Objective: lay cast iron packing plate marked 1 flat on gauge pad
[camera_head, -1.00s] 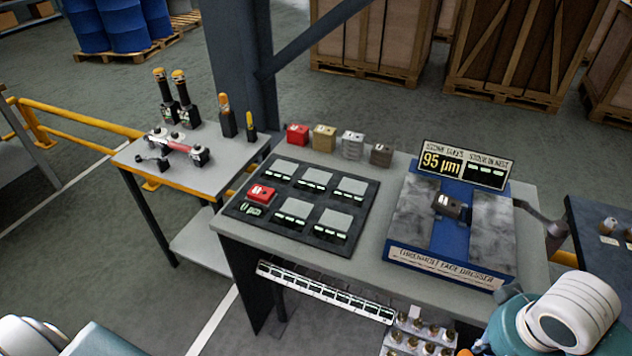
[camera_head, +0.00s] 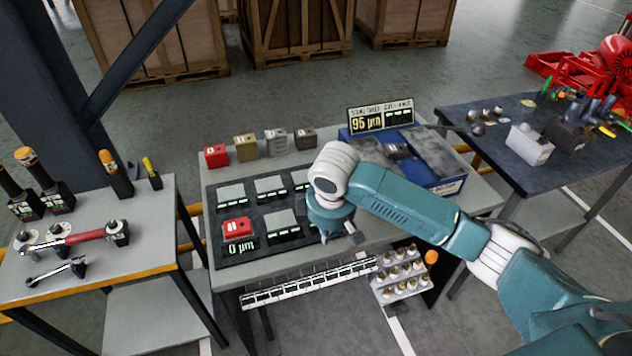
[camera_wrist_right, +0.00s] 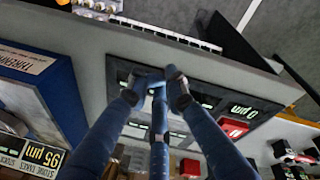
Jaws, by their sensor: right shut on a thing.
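My right gripper (camera_wrist_right: 158,84) is shut on a small grey piece, mostly hidden by the fingers; I cannot read a mark on it. In the head view this gripper (camera_head: 342,232) hangs over the right end of the black gauge board (camera_head: 228,260). The board carries several grey pads, such as the front middle gauge pad (camera_head: 281,223). The right pads are partly hidden by my arm. A red plate (camera_head: 236,228) lies on the front left pad, above a "0 µm" readout; it also shows in the wrist view (camera_wrist_right: 234,128). My left gripper is out of view.
Red (camera_head: 215,156), brass-coloured (camera_head: 245,147), grey (camera_head: 276,141) and dark (camera_head: 305,138) blocks stand along the back of the bench. A dark block (camera_head: 397,151) sits on the blue face dresser (camera_head: 447,186), whose sign (camera_head: 381,116) reads 95 µm. A tool table stands left.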

